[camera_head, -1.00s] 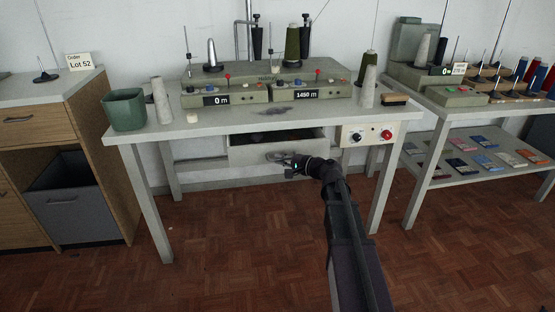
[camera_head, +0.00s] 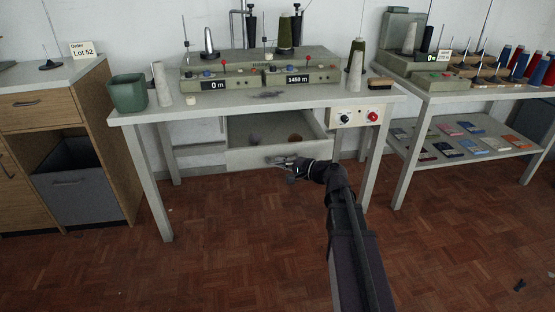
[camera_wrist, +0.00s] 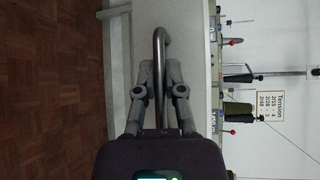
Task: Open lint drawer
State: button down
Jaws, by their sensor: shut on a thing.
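The lint drawer (camera_head: 250,158) hangs under the grey table and stands pulled out, with its inside showing from above. Dark lint and a small brown round thing (camera_head: 295,138) lie in it. My gripper (camera_head: 276,161) is at the drawer's front. In the wrist view my gripper (camera_wrist: 159,75) has its two fingers closed around the metal bar handle (camera_wrist: 160,45) of the drawer front (camera_wrist: 188,18). The fingers hide part of the handle.
The grey table (camera_head: 330,98) carries a winding machine (camera_head: 250,75), cones and a green bin (camera_head: 127,93). A control box (camera_head: 360,116) with a red button is right of the drawer. A wooden cabinet (camera_head: 40,105) stands left. The parquet floor (camera_head: 240,230) in front is clear.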

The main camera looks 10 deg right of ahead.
jog(key=shift+s, duration=0.25)
jog(key=shift+d, duration=0.1)
jog(key=c, duration=0.7)
grip_release()
jog(key=shift+s, duration=0.1)
